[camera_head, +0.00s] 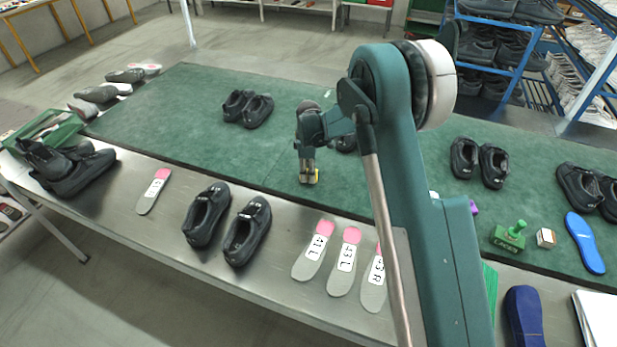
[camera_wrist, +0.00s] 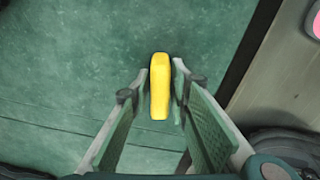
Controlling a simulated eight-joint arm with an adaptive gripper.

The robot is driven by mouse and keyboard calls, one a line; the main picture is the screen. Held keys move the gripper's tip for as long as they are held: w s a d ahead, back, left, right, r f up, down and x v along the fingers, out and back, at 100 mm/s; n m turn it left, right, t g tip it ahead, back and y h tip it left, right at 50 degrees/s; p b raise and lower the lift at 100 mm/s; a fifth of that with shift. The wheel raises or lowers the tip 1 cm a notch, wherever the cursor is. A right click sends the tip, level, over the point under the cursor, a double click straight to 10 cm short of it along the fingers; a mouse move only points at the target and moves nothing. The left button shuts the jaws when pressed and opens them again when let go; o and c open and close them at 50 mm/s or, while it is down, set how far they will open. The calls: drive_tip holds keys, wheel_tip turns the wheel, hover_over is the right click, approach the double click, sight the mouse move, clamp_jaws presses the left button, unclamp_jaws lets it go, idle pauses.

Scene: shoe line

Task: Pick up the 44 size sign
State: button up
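A small yellow block (camera_wrist: 160,87) stands on the green mat between my fingertips in the wrist view. Only its plain yellow top shows there, so I cannot read a number on it. My gripper (camera_wrist: 159,85) points down with a finger on either side of the block, and narrow gaps show between block and fingers, so it looks open. In the head view my gripper (camera_head: 308,178) is low over the green mat, and a bit of yellow (camera_head: 316,177) shows at its tip. The rest of the block is hidden by the fingers there.
Black shoes (camera_head: 248,108) stand behind my gripper on the mat (camera_head: 190,110). Another black pair (camera_head: 226,225) and several labelled insoles (camera_head: 345,262) lie on the metal front strip. A green stamp (camera_head: 509,235) and blue insole (camera_head: 585,243) are at right. The mat left of my gripper is clear.

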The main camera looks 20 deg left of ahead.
clamp_jaws()
drive_tip(key=shift+r, duration=0.1)
drive_tip(key=shift+r+p, duration=0.55)
drive_tip(key=shift+r, duration=4.35)
